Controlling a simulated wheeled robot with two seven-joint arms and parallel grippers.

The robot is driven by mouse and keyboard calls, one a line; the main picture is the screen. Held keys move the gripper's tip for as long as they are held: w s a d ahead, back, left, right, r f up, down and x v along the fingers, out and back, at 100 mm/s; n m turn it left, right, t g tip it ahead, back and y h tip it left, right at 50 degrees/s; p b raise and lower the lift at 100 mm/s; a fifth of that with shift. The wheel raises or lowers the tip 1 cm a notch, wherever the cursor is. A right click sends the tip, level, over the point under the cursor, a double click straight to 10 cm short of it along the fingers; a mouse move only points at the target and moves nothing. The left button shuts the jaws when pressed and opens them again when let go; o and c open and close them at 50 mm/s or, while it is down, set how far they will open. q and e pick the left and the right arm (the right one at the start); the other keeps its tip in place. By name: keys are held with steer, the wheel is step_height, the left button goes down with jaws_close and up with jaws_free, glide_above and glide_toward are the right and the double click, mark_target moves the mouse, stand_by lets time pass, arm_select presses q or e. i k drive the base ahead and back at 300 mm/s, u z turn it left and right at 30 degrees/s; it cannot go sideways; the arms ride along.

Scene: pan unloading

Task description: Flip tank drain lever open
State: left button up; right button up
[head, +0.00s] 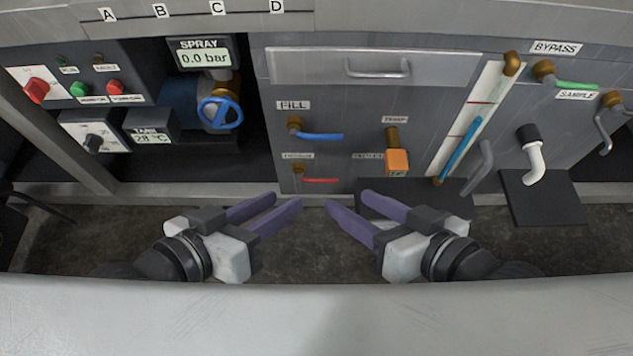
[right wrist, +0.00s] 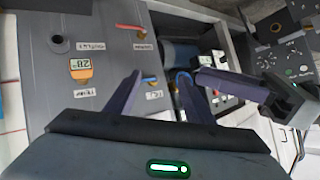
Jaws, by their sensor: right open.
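On the grey panel, a red lever (head: 320,181) on a brass valve lies level, pointing right. The label above it is too blurred to read surely. Above it, a blue lever (head: 322,136) sits under the FILL label. My left gripper (head: 287,200) is open and empty, low in front of the panel, to the lower left of the red lever. My right gripper (head: 347,198) is open and empty, to its lower right. Neither touches a lever. The right wrist view shows the red lever (right wrist: 130,27) beyond my right gripper (right wrist: 159,76), with my left gripper beside it.
An orange gauge (head: 397,161) juts out right of the red lever. A sight tube (head: 460,150) and a white spout (head: 535,160) over a black tray (head: 543,207) stand further right. A blue handwheel (head: 220,112) is left. The panel face around the red lever is clear.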

mark_target(299, 178)
steer(key=z, duration=0.75)
steer(key=k, duration=1)
steer(key=u, duration=1.15)
